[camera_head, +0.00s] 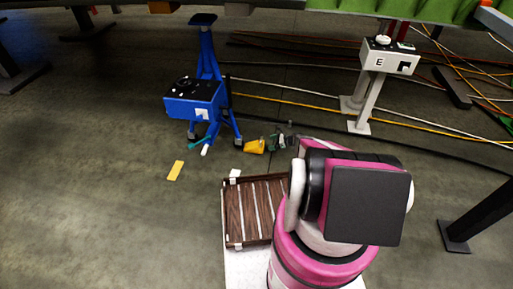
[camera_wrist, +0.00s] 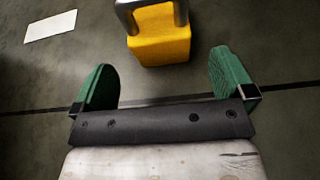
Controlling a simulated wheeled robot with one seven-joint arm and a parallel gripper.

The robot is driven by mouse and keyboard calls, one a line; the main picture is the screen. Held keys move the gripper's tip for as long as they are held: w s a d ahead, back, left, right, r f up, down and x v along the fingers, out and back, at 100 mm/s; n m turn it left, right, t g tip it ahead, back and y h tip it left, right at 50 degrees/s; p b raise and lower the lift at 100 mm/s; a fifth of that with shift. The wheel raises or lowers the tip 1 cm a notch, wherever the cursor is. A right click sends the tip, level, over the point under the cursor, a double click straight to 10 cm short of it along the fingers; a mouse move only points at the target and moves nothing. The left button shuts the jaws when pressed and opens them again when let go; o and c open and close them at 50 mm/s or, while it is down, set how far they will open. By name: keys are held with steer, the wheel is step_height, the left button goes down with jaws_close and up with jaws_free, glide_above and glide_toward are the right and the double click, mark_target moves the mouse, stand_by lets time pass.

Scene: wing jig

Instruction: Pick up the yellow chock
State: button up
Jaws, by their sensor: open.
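The yellow chock (camera_head: 255,146) lies on the floor beside the blue stand's foot in the head view. In the wrist view the yellow chock (camera_wrist: 160,42) is a yellow block with a grey metal handle at its far end, cut off by the top edge. My gripper (camera_wrist: 162,62) is open, with green fingers spread wide. The chock is just ahead of the fingertips, roughly centred between them, and no contact shows. In the head view my gripper (camera_head: 277,141) is just right of the chock, partly hidden by my arm.
A blue stand (camera_head: 196,103) is close behind the chock. A brown slatted tray (camera_head: 232,215) is in front. A flat yellow piece (camera_head: 175,170) lies to the left. Cables and a grey post with a box marked E (camera_head: 390,60) are at right. Open floor is at left.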

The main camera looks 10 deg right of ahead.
mark_target(263, 144)
steer(key=x, duration=0.9)
steer(key=shift+s, duration=0.15)
steer(key=c, duration=1.3)
steer(key=shift+r, duration=0.2)
